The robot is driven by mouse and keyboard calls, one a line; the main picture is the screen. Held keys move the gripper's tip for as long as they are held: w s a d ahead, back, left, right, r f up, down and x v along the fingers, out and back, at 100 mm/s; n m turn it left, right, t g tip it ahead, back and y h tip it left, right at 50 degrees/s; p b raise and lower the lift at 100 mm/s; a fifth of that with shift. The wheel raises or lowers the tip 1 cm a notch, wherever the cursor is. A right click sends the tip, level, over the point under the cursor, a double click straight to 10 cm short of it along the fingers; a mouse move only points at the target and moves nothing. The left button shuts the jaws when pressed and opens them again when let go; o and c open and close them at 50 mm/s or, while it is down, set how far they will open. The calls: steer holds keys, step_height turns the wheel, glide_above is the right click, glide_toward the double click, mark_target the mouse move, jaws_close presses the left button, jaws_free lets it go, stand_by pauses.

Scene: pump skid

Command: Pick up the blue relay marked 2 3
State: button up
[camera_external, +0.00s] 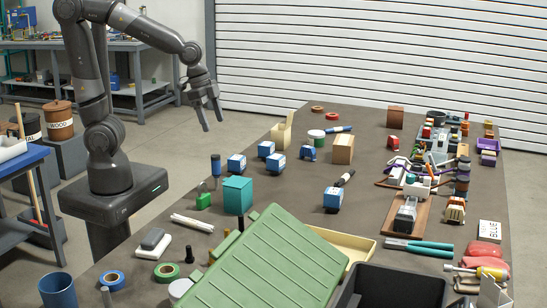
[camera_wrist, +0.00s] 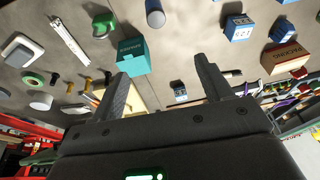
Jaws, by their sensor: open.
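Several blue relays with white faces lie on the brown table. In the external view, one sits at left (camera_external: 236,163), one behind it (camera_external: 266,149), one beside that (camera_external: 276,163), one near the box (camera_external: 308,152), and one stands apart (camera_external: 333,199). Their markings are too small to read, so I cannot tell which is marked 2 3. My gripper (camera_external: 212,123) is open and empty, raised above the table's left side. In the wrist view, a small relay (camera_wrist: 180,92) shows between the fingers (camera_wrist: 162,67); two more relays (camera_wrist: 237,27) (camera_wrist: 283,30) are upper right.
A large green lid (camera_external: 285,255) covers the front. Tools and parts crowd the right side.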

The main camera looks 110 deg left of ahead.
steer(key=g, duration=0.1)
glide_toward(237, 157)
steer(key=shift+w+d+f+h, duration=0.3)
steer(key=shift+w+f, duration=0.05)
steer(key=shift+w, duration=0.25)
steer(key=shift+a+f, duration=0.25)
steer(key=f, duration=0.5)
steer(key=shift+w+f, duration=0.25)
steer(key=shift+w, duration=0.05)
steer(key=shift+w+a+f, duration=0.1)
steer(key=shift+a+f, duration=0.05)
steer(key=shift+f, duration=1.15)
steer(key=shift+w+a+f, duration=0.1)
steer(key=shift+f, duration=1.2)
steer(key=c, duration=1.1)
